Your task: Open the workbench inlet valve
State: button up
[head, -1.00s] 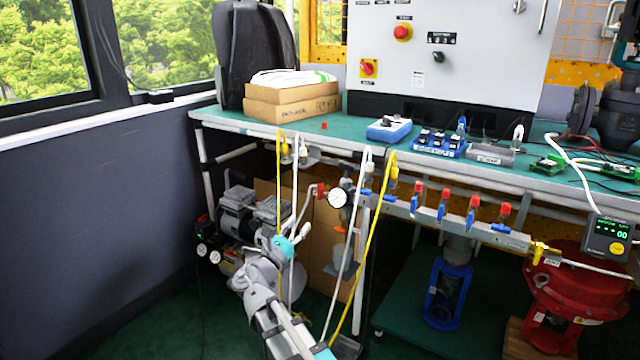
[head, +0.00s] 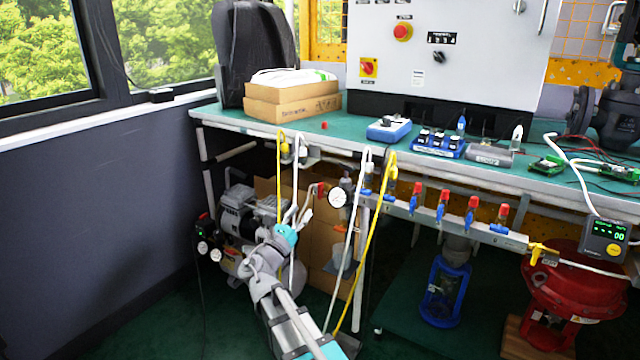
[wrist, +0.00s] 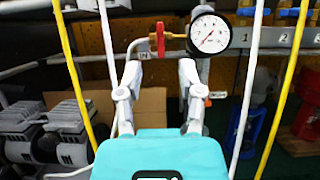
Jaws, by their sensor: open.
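The inlet valve has a small red handle (wrist: 160,40), seen upright across a horizontal pipe just left of the round white pressure gauge (wrist: 209,33) in the wrist view. In the head view the red handle (head: 320,190) shows small, beside the gauge (head: 337,198) under the bench edge. My gripper (wrist: 160,75) is open and empty. Its fingers stand either side of the handle in the wrist picture, with the handle a little above the fingertips. In the head view my gripper (head: 304,213) is just below and left of the handle. I see no contact.
White and yellow hoses hang either side of my gripper, including a yellow hose (head: 373,240). A manifold (head: 400,209) with several red-topped blue valves runs to the right. A compressor (head: 235,210) and a cardboard sheet (wrist: 135,103) are below and behind.

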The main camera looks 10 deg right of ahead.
aim_at(319, 187)
jog(key=p+x, duration=0.3)
jog(key=x, duration=0.7)
jog(key=shift+w+d+r+p, duration=0.2)
jog(key=shift+d+p, duration=0.05)
jog(key=shift+p, duration=0.1)
grip_shut()
